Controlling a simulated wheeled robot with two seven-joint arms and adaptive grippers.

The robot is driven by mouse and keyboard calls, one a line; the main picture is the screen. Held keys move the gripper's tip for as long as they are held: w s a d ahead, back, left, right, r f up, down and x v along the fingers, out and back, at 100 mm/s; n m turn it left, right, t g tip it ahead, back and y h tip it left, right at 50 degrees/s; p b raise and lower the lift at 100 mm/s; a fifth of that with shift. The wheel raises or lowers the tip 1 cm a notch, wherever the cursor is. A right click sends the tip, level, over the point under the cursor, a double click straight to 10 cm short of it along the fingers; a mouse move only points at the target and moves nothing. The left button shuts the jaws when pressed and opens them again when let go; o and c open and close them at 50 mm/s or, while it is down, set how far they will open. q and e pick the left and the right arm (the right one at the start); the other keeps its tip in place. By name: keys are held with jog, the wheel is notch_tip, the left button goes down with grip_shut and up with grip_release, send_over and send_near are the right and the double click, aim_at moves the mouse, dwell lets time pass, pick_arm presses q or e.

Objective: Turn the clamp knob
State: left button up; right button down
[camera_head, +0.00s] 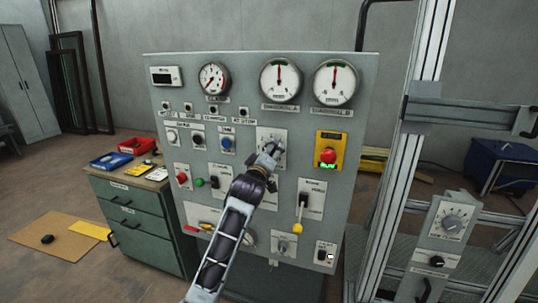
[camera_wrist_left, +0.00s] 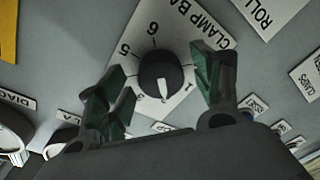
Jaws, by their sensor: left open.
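The clamp knob (camera_wrist_left: 165,75) is black and round with a white pointer, on a white numbered plate (camera_wrist_left: 150,28) whose visible text starts "CLAMP BA". In the wrist view the pointer faces down, toward the lower numbers. My left gripper (camera_wrist_left: 160,78) is open, with one green-padded finger on each side of the knob; I cannot tell whether either touches it. In the head view my left gripper (camera_head: 268,157) is at the plate (camera_head: 278,138) in the middle of the panel and covers much of the knob. My right gripper is not in view.
A metal frame (camera_head: 402,160) with another dial (camera_head: 452,222) stands at right. A green drawer cabinet (camera_head: 135,200) is at left.

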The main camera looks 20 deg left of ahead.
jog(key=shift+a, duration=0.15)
pick_arm(q)
jog(key=shift+c, duration=0.3)
jog(key=c, duration=0.9)
jog(key=shift+c, duration=0.4)
jog(key=m+p, duration=0.2)
jog(key=m, duration=0.2)
jog(key=m+p, duration=0.3)
jog(key=m, duration=0.2)
jog(key=shift+a+f+t+h, duration=0.1)
jog(key=shift+a+t+h, duration=0.05)
jog(key=shift+t+h, duration=0.15)
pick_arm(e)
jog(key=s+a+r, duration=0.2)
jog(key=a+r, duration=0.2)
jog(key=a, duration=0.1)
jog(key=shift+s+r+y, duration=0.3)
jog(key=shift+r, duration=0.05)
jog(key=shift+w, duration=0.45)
